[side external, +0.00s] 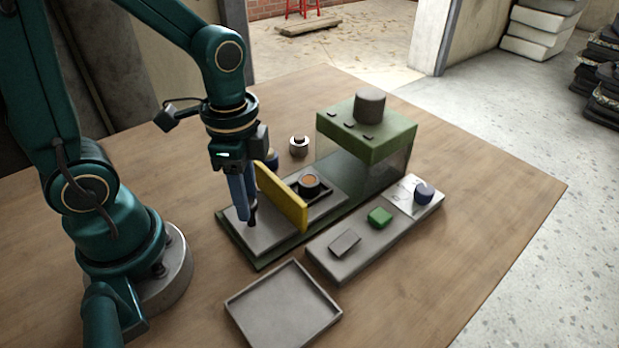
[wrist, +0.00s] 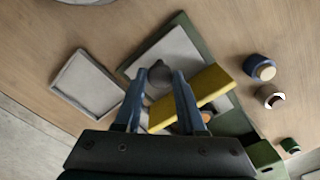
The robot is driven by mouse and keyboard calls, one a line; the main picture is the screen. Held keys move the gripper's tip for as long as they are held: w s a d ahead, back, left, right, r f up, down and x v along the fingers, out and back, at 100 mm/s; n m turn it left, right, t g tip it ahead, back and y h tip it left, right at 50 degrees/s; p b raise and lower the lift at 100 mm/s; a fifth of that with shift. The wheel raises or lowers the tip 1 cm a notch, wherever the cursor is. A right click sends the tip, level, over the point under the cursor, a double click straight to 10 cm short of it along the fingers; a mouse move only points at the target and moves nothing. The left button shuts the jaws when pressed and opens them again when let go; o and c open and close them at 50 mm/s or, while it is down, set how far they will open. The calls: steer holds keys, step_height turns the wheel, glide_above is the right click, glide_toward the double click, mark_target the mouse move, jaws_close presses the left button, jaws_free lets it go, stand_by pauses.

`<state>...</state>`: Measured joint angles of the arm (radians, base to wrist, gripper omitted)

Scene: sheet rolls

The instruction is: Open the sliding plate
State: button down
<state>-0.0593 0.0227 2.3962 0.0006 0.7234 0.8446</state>
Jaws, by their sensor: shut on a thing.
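The sliding plate (side external: 265,234) is a flat grey plate on a dark green base (side external: 233,249). It also shows in the wrist view (wrist: 178,48). A dark rounded knob (wrist: 160,74) stands on it. My gripper (side external: 247,213) points down over the plate, and its blue fingers (wrist: 161,80) are shut on the knob. A yellow upright bar (side external: 283,197) crosses the base just to the right of my fingers. Beyond it, a round dark piece with an orange-brown top (side external: 309,182) sits in a dark-framed opening. The bar partly hides that piece in the wrist view.
A green-topped box with a dark cylinder (side external: 370,107) stands at the base's far end. A small pale-banded cylinder (side external: 299,146) stands behind.

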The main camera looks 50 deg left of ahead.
stand_by(0.3)
steer(key=c, duration=0.5)
jaws_free()
steer(key=shift+s, duration=0.1)
steer(key=shift+r, duration=2.55)
steer(key=shift+r, duration=0.1)
